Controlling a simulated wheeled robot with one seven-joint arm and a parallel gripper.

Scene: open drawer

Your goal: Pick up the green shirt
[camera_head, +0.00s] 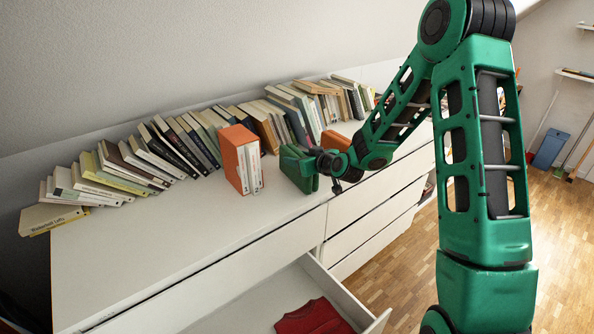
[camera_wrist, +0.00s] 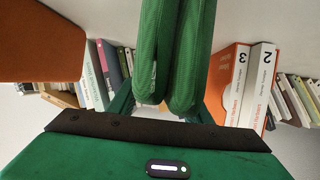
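The green shirt (camera_head: 299,168) is a folded green bundle at my gripper's end, over the white dresser top in the head view. In the wrist view the shirt (camera_wrist: 176,50) stands as two thick folds between the fingers. My gripper (camera_wrist: 168,105) is shut on it, with folds pressed together and the green fingers close on both sides. In the head view my gripper (camera_head: 318,163) reaches in from the right, and its fingertips are hard to tell from the shirt. I cannot tell whether the shirt touches the dresser top.
An orange slipcase with white books (camera_head: 240,160) stands just left of the shirt. Another orange box (camera_head: 335,141) is close behind my gripper. A long row of books (camera_head: 160,150) lines the wall. Below, an open drawer (camera_head: 250,312) holds a red garment (camera_head: 313,318). The dresser's front left top is clear.

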